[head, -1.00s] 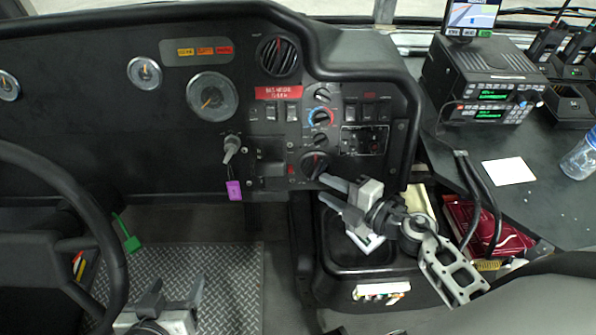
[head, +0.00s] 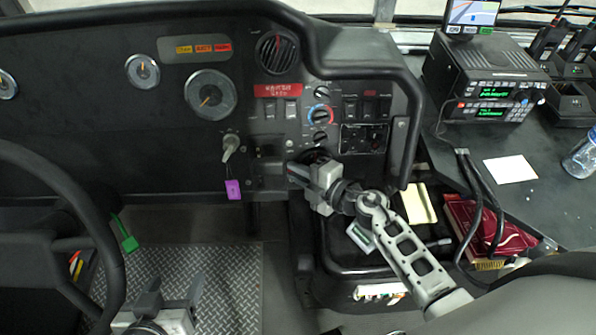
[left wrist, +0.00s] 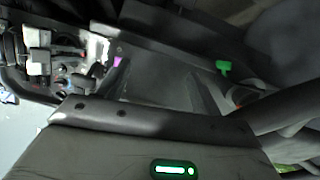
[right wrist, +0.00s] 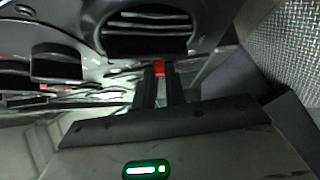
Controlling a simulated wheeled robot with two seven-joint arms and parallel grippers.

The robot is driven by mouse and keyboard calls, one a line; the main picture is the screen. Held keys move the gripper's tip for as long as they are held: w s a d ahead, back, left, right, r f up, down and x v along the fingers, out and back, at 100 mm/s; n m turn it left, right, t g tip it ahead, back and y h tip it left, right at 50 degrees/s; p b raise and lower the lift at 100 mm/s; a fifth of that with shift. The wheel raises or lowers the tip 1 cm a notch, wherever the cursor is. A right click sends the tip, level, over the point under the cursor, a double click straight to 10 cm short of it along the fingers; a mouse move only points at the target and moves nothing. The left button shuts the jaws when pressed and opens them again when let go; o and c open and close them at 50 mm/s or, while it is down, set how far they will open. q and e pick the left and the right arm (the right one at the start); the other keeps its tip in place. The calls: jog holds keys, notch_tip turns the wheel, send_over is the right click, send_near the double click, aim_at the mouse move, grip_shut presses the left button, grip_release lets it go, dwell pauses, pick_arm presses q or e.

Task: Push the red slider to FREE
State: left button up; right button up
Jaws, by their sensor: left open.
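The red slider (right wrist: 159,68) shows in the right wrist view as a small red block between my right fingertips. My right gripper (right wrist: 160,80) is closed down to a narrow gap, with the red block filling the gap at the tips. In the head view my right gripper (head: 290,170) reaches the lower part of the dashboard panel and covers the slider there. The FREE marking cannot be read. My left gripper (head: 172,292) is open and empty, low over the metal floor plate; its spread fingers also show in the left wrist view (left wrist: 160,85).
A key with a purple tag (head: 233,189) hangs from the dash left of my right gripper. Knobs and rocker switches (head: 291,108) sit above it. The steering wheel (head: 105,230) is at the left. Radios (head: 485,80) stand on the right-hand console.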

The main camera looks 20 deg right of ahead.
jog(key=shift+w+d+r+p, duration=0.1)
jog(key=shift+w+r+p, duration=0.1)
jog(key=shift+r+p, duration=0.55)
jog(key=shift+w+r+p, duration=0.2)
jog(key=shift+r+p, duration=0.35)
jog(key=shift+p, duration=0.3)
grip_shut()
jog(key=shift+f, duration=0.1)
jog(key=o, duration=0.7)
grip_release()
jog(key=shift+o, duration=0.2)
jog(key=shift+s+d, duration=0.35)
jog(key=shift+s, duration=0.15)
jog(key=v, duration=1.4)
jog(key=shift+s+d+r, duration=0.15)
jog(key=shift+s+r, duration=0.1)
jog(key=shift+s, duration=0.1)
